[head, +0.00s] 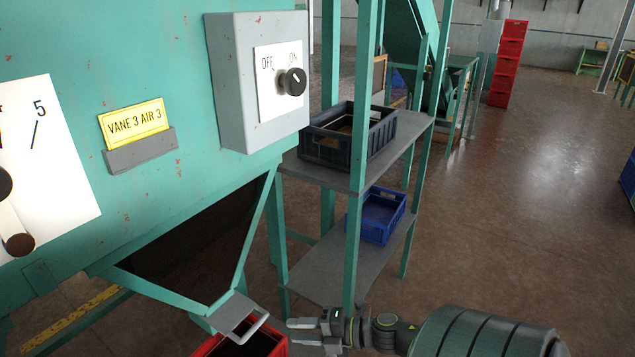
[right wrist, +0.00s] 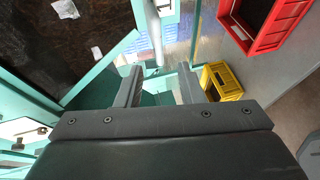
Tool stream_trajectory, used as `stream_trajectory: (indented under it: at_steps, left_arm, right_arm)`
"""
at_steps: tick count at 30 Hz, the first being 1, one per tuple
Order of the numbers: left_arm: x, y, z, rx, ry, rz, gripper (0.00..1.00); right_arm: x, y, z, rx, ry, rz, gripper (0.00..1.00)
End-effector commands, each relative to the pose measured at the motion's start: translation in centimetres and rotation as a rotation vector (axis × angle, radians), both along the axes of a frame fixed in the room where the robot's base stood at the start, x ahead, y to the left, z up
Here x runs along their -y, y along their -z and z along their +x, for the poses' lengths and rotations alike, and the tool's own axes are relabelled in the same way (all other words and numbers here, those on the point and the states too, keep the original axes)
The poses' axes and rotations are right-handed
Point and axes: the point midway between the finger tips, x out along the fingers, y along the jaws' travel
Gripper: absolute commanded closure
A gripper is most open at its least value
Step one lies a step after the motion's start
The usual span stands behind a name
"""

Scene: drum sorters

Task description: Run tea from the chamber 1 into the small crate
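The green machine (head: 200,190) fills the left of the head view, with a chute narrowing down to a grey plate (head: 234,312). The plate carries a pale bent handle (head: 258,325). A red crate (head: 275,349) stands below it, partly cut off. My right gripper (head: 291,332) is open and empty, just right of the handle, fingers pointing left. In the right wrist view its two fingers (right wrist: 160,82) are apart, with a pale bar (right wrist: 150,22) ahead of them. No chamber 1 label shows, and I cannot tell which crate is the small one. My left gripper is out of view.
A grey switch box (head: 225,85) with a black OFF/ON knob (head: 293,82) is on the machine. The shelf rack holds a dark crate (head: 335,152) above and a blue crate (head: 377,218) below. The wrist view shows a yellow crate (right wrist: 222,80).

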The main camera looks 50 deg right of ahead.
Motion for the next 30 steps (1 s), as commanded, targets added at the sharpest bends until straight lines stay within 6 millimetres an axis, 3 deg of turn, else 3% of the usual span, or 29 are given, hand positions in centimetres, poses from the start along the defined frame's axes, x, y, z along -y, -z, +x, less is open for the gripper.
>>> stream_trajectory:
  at_steps: [9, 30]
  left_arm:
    - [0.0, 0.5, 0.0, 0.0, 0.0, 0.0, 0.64]
    - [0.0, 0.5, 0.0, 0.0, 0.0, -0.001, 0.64]
  right_arm:
    - [1.5, -0.6, -2.9, -0.002, -0.002, -0.002, 0.66]
    - [1.7, -0.7, -3.3, -0.001, 0.0, 0.0, 0.66]
